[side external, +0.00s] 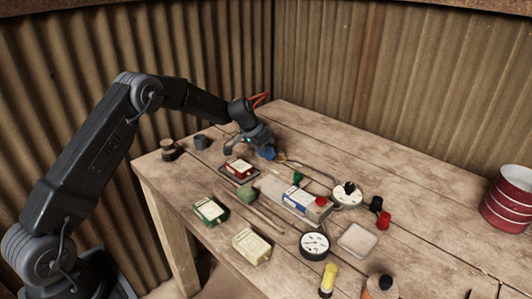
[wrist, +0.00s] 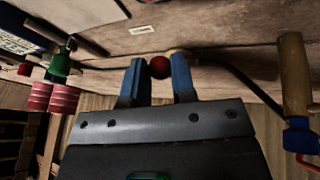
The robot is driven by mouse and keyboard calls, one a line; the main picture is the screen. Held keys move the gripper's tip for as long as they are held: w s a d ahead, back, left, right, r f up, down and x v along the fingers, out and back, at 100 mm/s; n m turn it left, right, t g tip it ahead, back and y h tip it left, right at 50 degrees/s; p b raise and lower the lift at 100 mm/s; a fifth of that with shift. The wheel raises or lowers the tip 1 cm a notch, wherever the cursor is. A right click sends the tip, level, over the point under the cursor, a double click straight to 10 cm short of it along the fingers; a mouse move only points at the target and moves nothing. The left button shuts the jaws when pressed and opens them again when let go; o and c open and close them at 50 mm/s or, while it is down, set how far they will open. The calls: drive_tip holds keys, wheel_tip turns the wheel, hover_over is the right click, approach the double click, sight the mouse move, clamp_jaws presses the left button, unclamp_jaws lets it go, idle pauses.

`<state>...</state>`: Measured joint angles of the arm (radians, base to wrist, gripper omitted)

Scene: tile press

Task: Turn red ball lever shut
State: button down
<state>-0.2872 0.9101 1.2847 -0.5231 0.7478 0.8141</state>
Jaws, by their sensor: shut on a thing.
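The red ball (wrist: 160,67) of the lever sits between the blue fingers of my gripper (wrist: 158,72) in the wrist view. My gripper is shut on it. In the side view my gripper (side external: 268,154) is low over the back part of the table, and the ball is hidden by the fingers. I cannot tell the lever's angle.
The wooden table (side external: 420,180) holds several boxes in front of my gripper, including a green box (side external: 210,210) and a cream box (side external: 252,246). A round gauge (side external: 314,245) and a red tin (side external: 508,200) stand to the right. The back right is mostly clear.

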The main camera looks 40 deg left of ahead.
drive_tip(key=c, duration=0.9)
unclamp_jaws()
drive_tip(key=shift+c, duration=0.2)
drive_tip(key=v, duration=1.4)
drive_tip(key=shift+f, duration=0.1)
drive_tip(key=s+d+r+y, duration=0.1)
drive_tip(key=s+d+r, duration=0.4)
drive_tip(key=s, duration=0.3)
drive_tip(key=s+d+r+y, duration=0.1)
drive_tip(key=s+d+r, duration=0.5)
drive_tip(key=s, duration=0.1)
drive_tip(key=s+d+f+n, duration=0.1)
drive_tip(key=s+d, duration=0.1)
drive_tip(key=s, duration=0.8)
drive_tip(key=s+d+f+n+t+y, duration=0.1)
drive_tip(key=s+d+f, duration=0.1)
drive_tip(key=s, duration=0.8)
drive_tip(key=shift+s+d+f+t, duration=0.3)
drive_tip(key=shift+s+d+f, duration=0.05)
drive_tip(key=shift+d, duration=0.05)
